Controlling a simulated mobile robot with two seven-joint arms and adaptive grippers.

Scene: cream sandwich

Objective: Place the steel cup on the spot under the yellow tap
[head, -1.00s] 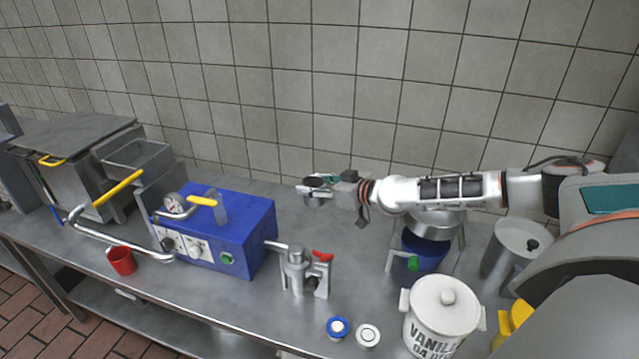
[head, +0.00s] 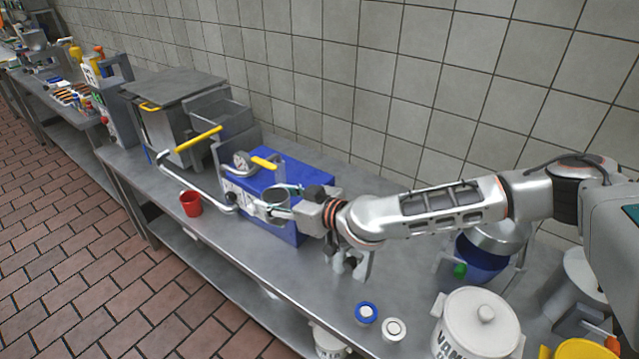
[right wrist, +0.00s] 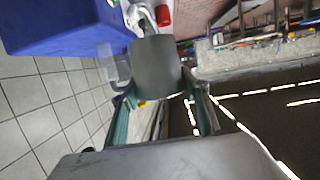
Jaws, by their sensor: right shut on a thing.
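My right gripper (head: 272,200) is shut on the steel cup (head: 278,195), a small grey cup held in front of the blue machine. In the right wrist view the cup (right wrist: 157,72) shows as a grey shape between the two fingers. A yellow tap handle (head: 265,162) sits on top of the blue machine (head: 308,172), beside a round gauge. The spot under the tap is not clearly visible, partly behind the gripper and cup. My left gripper is not in view.
A blue-and-steel pot (head: 483,262) is under my arm.

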